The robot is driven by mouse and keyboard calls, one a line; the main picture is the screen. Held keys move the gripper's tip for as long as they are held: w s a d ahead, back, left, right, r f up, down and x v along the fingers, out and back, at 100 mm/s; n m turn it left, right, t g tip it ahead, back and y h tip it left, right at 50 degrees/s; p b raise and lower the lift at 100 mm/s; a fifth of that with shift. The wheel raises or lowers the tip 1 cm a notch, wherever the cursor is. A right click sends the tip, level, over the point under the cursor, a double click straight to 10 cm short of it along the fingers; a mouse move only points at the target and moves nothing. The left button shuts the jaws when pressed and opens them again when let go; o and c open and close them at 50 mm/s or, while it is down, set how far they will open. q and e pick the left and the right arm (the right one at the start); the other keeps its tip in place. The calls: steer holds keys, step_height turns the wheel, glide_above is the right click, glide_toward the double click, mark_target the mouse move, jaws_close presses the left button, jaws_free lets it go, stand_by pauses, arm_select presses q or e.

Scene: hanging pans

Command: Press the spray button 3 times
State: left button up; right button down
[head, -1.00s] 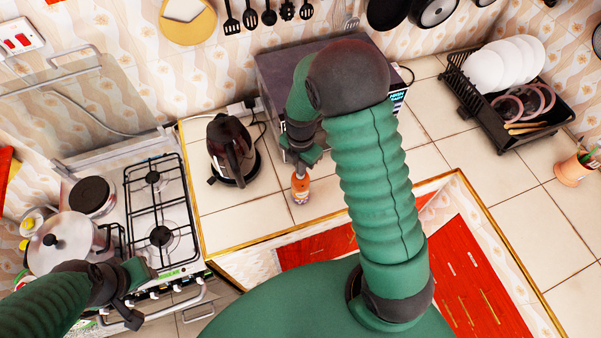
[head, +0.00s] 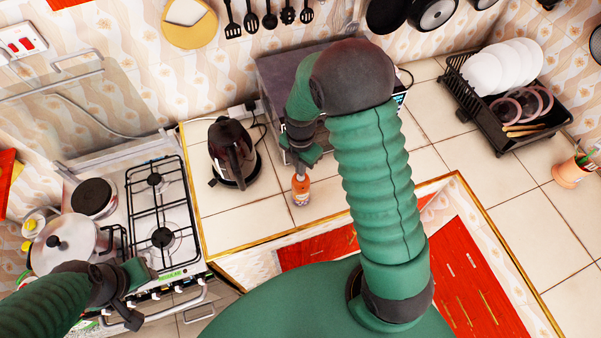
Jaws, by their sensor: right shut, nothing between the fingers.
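A small orange spray bottle (head: 301,190) stands upright on the tiled counter (head: 245,218), right of the kettle and in front of the microwave. My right gripper (head: 298,169) is shut and empty, directly over the bottle's top. Its fingertips are at or very near the top; I cannot tell whether they touch it or whether the button is pressed. The spray button is hidden behind the fingers. My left gripper (head: 143,297) hangs at the front of the stove, away from the bottle; its jaws are too unclear to read.
A dark kettle (head: 232,152) stands close left of the bottle. The microwave (head: 283,77) is behind, partly covered by my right arm. A gas stove (head: 157,208) with a lidded pot (head: 65,243) is at left. A dish rack (head: 482,115) stands at right. Counter in front of the bottle is clear.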

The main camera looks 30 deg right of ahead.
steer(key=shift+f+b, duration=0.85)
steer(key=shift+f, duration=0.2)
stand_by(0.6)
steer(key=shift+r+p, duration=0.85)
steer(key=shift+r, duration=0.25)
step_height(320, 180, up, 5)
steer(key=p, duration=0.4)
stand_by(0.4)
